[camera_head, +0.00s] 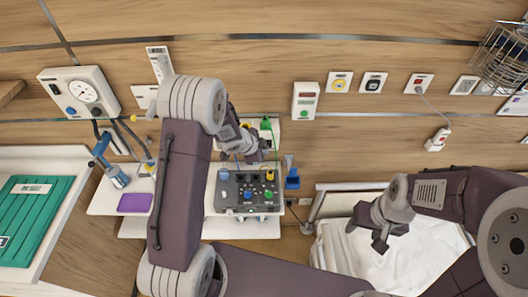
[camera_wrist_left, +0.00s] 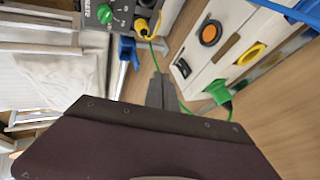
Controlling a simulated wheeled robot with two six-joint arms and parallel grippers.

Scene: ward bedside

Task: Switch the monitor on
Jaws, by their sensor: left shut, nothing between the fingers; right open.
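A dark grey box with coloured knobs and plugs (camera_head: 244,203) stands on a white shelf, below my left gripper in the head view. Part of the box, with a green knob, shows at the top of the left wrist view (camera_wrist_left: 122,18). No screen is visible on it, so I cannot tell if it is the monitor. My left gripper (camera_head: 262,154) is shut and empty. In the left wrist view its fingers (camera_wrist_left: 160,90) point toward a white wall unit (camera_wrist_left: 212,72) with a black rocker switch (camera_wrist_left: 183,67). My right gripper (camera_head: 371,236) is open and empty over the bed.
A green plug (camera_wrist_left: 219,92) and cable sit at the white unit. A gauge box (camera_head: 83,92), wall sockets (camera_head: 340,82) and a wire basket (camera_head: 500,52) are on the wall. A purple pad (camera_head: 135,203) and teal tray (camera_head: 35,215) lie left. White bedding (camera_head: 400,262) is right.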

